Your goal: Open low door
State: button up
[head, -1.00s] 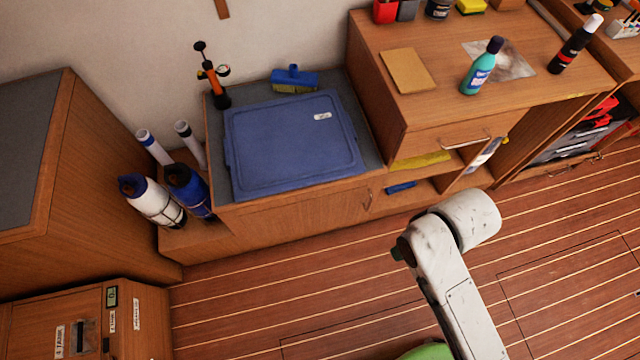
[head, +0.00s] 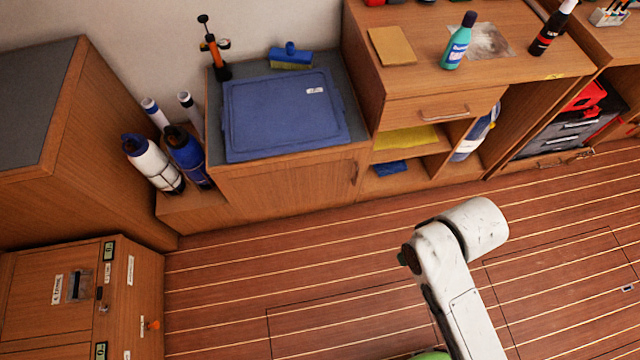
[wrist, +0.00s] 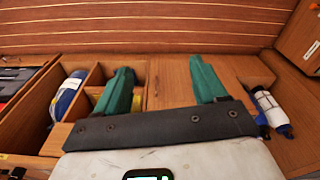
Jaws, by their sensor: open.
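The low door (head: 290,188) is a wooden front under the counter with the blue lid, close to the floor. It looks shut. A small handle (head: 355,172) is near its right edge. In the wrist view my gripper (wrist: 158,70) has two green fingers, apart and with nothing between them. A plain wooden panel (wrist: 168,82) shows beyond the gap; I cannot tell for sure that it is the door, or how far off it is.
A blue lid (head: 285,115) lies on the counter. Bottles (head: 150,165) stand left of the door. Open shelves with a yellow cloth (head: 405,140) are to the right. A labelled wooden cabinet (head: 80,300) stands front left. The plank floor (head: 300,270) before the door is clear.

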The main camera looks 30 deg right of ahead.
jog(key=w+f+m+t+b, duration=0.1)
jog(key=w+f+b, duration=0.1)
jog(key=f, duration=0.1)
jog(key=w+a+f+y+b, duration=0.1)
jog(key=w+f+b, duration=0.1)
jog(key=f, duration=0.1)
jog(key=w+a+f+m+t+b, duration=0.1)
jog(key=w+f+b, duration=0.1)
jog(key=f, duration=0.1)
jog(key=shift+w+a+f+m+t, duration=0.1)
jog(key=shift+w+a+m+t, duration=0.15)
jog(key=shift+w+m+t, duration=0.1)
jog(key=c, duration=0.6)
jog(key=w+a+f+m+t+y+b, duration=0.35)
jog(key=w+f+m+t+b, duration=0.25)
jog(key=w+f+m+b, duration=0.5)
jog(key=m+t+h+b, duration=0.7)
jog(key=m+h+b, duration=0.5)
jog(key=m+b, duration=1.25)
send_near(356, 178)
jog(key=w+d, duration=0.1)
jog(key=w, duration=0.1)
jog(key=w+d+m, duration=0.1)
jog(key=w, duration=0.2)
jog(key=w+d+m, duration=0.1)
jog(key=w, duration=0.2)
jog(key=shift+w+d+r+g, duration=0.1)
jog(key=shift+d+r+g, duration=0.2)
jog(key=shift+d, duration=0.1)
jog(key=shift+c, duration=0.3)
